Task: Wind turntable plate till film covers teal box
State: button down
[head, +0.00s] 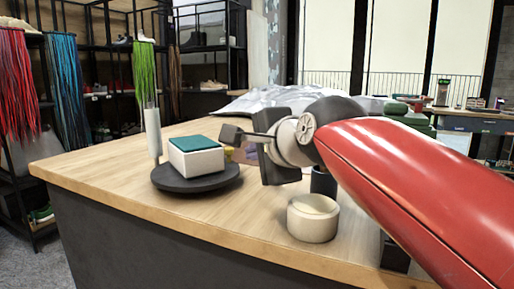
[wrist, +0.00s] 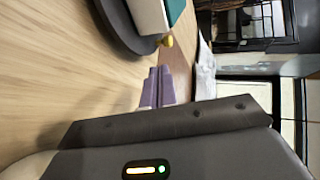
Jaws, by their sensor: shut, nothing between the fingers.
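The black round turntable plate (head: 215,184) lies on the wooden table. The white box with a teal top (head: 196,145) sits on it, and its teal top is bare in view. A pale translucent upright roll (head: 153,138), likely the film, stands just left of the box. A small yellow knob (head: 229,153) shows at the box's right side. In the wrist view, the plate (wrist: 118,30), box (wrist: 150,15) and yellow knob (wrist: 167,41) are at the top. My gripper (wrist: 159,70) has its purple fingers together and empty, tips just short of the knob. It also shows in the head view (head: 247,153).
A cream round container (head: 313,218) and a dark cup (head: 323,182) stand right of the plate, under my arm. A crumpled pale sheet (head: 265,100) lies at the table's back. Table front and left are clear. Shelves with hanging laces (head: 65,85) stand behind.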

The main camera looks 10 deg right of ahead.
aim_at(232, 149)
jog(key=x, duration=0.6)
jog(key=r+p+x, duration=0.1)
jog(key=x, duration=0.2)
jog(key=shift+w+f, duration=0.1)
jog(key=shift+w, duration=0.15)
jog(key=shift+w+a, duration=0.15)
jog(key=shift+w, duration=0.2)
jog(key=shift+w, duration=0.5)
jog(key=shift+w, duration=0.8)
jog(key=shift+w+a, duration=0.3)
jog(key=shift+w, duration=0.35)
jog(key=shift+w+a, duration=0.15)
jog(key=shift+w, duration=0.1)
jog(key=v, duration=0.7)
jog(key=shift+s, duration=0.4)
